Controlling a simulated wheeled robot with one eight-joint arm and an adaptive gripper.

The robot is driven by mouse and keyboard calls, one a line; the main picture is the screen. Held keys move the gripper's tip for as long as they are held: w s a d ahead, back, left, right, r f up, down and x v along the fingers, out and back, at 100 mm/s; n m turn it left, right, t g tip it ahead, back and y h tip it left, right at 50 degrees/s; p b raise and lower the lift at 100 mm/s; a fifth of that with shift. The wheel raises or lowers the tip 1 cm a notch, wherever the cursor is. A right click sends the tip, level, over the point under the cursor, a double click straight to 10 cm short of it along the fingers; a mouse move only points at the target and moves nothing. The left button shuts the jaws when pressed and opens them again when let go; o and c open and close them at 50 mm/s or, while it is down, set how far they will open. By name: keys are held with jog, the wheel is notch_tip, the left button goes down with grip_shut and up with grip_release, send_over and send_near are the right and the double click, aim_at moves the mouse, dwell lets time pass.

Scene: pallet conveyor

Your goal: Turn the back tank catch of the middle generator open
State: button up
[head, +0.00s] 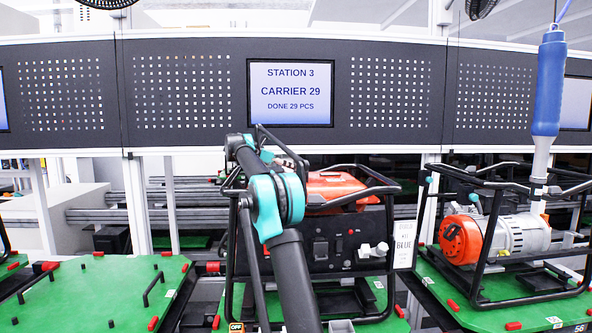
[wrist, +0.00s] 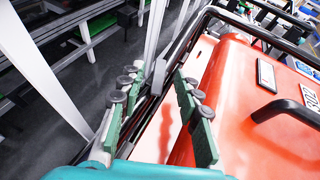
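The middle generator, with a red tank (head: 345,186) in a black tube frame (head: 387,250), stands behind my arm in the head view. In the wrist view the red tank (wrist: 240,95) fills the right side, with a black handle (wrist: 285,110) and a label on it. My gripper (wrist: 155,84) is open, its two green-padded fingers apart beside the tank's edge. A black frame bar (wrist: 150,103) shows between and below the fingers; I cannot tell whether they touch it. I cannot make out the back tank catch in either view. My arm hides part of the generator in the head view.
Another generator (head: 495,236) stands on a green pallet (head: 460,300) at right, below a hanging blue tool (head: 548,85). A green pallet (head: 110,285) without a generator is at left. A dark panel with a station screen (head: 291,92) spans the back.

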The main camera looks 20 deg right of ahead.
jog(key=v, duration=0.9)
